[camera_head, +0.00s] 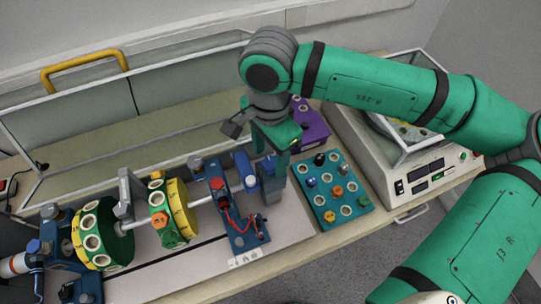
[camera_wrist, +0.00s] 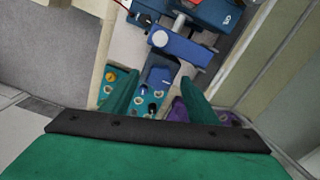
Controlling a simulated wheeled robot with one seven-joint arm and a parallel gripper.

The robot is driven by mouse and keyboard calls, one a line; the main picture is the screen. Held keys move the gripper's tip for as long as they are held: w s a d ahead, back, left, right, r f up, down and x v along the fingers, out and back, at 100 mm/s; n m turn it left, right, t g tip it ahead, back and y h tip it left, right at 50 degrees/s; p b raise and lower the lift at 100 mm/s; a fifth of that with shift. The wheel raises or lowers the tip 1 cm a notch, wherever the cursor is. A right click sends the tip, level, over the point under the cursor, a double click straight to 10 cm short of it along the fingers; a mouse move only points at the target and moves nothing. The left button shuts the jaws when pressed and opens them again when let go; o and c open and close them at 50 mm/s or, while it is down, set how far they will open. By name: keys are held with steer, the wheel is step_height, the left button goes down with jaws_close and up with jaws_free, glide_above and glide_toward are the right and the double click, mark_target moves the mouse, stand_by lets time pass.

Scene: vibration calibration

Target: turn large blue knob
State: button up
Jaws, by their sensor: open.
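My gripper (camera_head: 271,158) hangs fingers-down just above and behind this end of the rig. Its fingers are apart and nothing is held between them. In the wrist view, my gripper (camera_wrist: 157,95) shows two green fingers spread wide. A blue block (camera_wrist: 159,79) shows between the fingers. I cannot tell whether any finger touches the rig.
A teal tray (camera_head: 350,214) with several coloured plugs stands right of the rig. A purple block (camera_head: 312,125) is behind it. A white instrument (camera_head: 375,150) with a clear lid stands at the right. Yellow and green drilled discs (camera_head: 178,205) sit on the shaft.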

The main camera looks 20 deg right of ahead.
steer(key=shift+f, duration=0.65)
steer(key=c, duration=1.1)
steer(key=shift+s, duration=0.1)
steer(key=m, duration=0.5)
steer(key=shift+d+m, duration=0.1)
steer(key=shift+m, duration=0.3)
steer(key=m, duration=0.6)
